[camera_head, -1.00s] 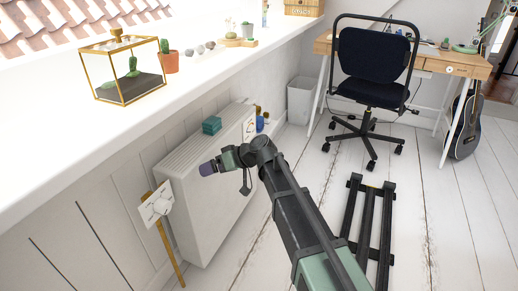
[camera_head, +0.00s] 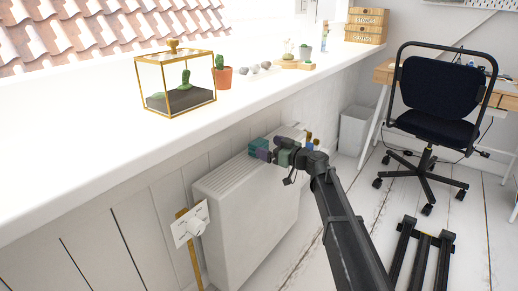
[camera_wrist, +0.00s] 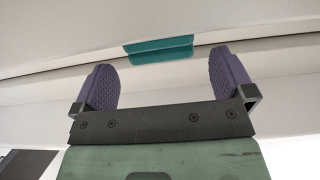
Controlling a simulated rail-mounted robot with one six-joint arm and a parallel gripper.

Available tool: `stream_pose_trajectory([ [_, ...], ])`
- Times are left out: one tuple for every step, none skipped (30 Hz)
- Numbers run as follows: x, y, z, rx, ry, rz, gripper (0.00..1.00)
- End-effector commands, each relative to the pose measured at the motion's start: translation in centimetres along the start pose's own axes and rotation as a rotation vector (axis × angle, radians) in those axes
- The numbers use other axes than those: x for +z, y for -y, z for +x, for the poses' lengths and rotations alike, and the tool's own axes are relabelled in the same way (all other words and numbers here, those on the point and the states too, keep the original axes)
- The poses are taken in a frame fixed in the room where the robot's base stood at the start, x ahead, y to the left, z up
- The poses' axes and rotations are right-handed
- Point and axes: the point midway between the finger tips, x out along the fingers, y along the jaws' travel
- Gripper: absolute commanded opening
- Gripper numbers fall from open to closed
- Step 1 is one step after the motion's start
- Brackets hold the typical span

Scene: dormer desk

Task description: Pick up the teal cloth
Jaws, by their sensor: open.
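The teal cloth (camera_head: 258,145), a small folded block, lies on top of the white radiator (camera_head: 250,190) below the sill. My gripper (camera_head: 270,149) is just right of the cloth in the head view, its purple fingers pointing at it and partly covering its right side. In the wrist view the cloth (camera_wrist: 159,50) shows beyond the gap between the two spread purple fingertips (camera_wrist: 161,68). The gripper is open and empty. I cannot tell whether a finger touches the cloth.
The white window sill (camera_head: 110,150) runs above and behind the radiator, with a gold-edged terrarium (camera_head: 176,85) and a potted cactus (camera_head: 222,76) on it. An office chair (camera_head: 435,95) stands right on open floor.

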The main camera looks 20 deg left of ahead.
Motion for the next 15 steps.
stream_pose_trajectory([
  [0.0, 0.0, 0.4, -0.001, 0.000, 0.000, 1.00],
  [-0.1, 0.0, 0.7, -0.001, 0.000, 0.000, 1.00],
  [-0.1, 0.0, 1.4, -0.002, 0.000, 0.000, 1.00],
  [-0.2, 0.0, 1.9, -0.002, 0.000, 0.000, 1.00],
  [-0.2, 0.0, 2.5, -0.002, 0.000, 0.000, 1.00],
  [-0.3, 0.0, 3.4, -0.003, 0.000, 0.000, 1.00],
  [-0.2, 0.0, 4.0, -0.002, 0.000, 0.000, 1.00],
  [-0.2, 0.0, 4.5, -0.002, 0.000, 0.000, 1.00],
  [-0.2, 0.0, 4.9, -0.001, 0.000, 0.000, 1.00],
  [-0.2, 0.1, 5.1, -0.001, 0.000, 0.000, 1.00],
  [-0.2, 0.1, 5.2, -0.001, 0.000, 0.000, 1.00],
  [-0.2, 0.1, 5.1, 0.000, 0.000, 0.000, 1.00],
  [-0.2, 0.1, 5.1, 0.000, 0.000, 0.000, 1.00],
  [-0.2, 0.1, 5.1, 0.000, 0.000, 0.000, 1.00],
  [-0.2, 0.1, 5.1, 0.000, 0.000, 0.000, 1.00],
])
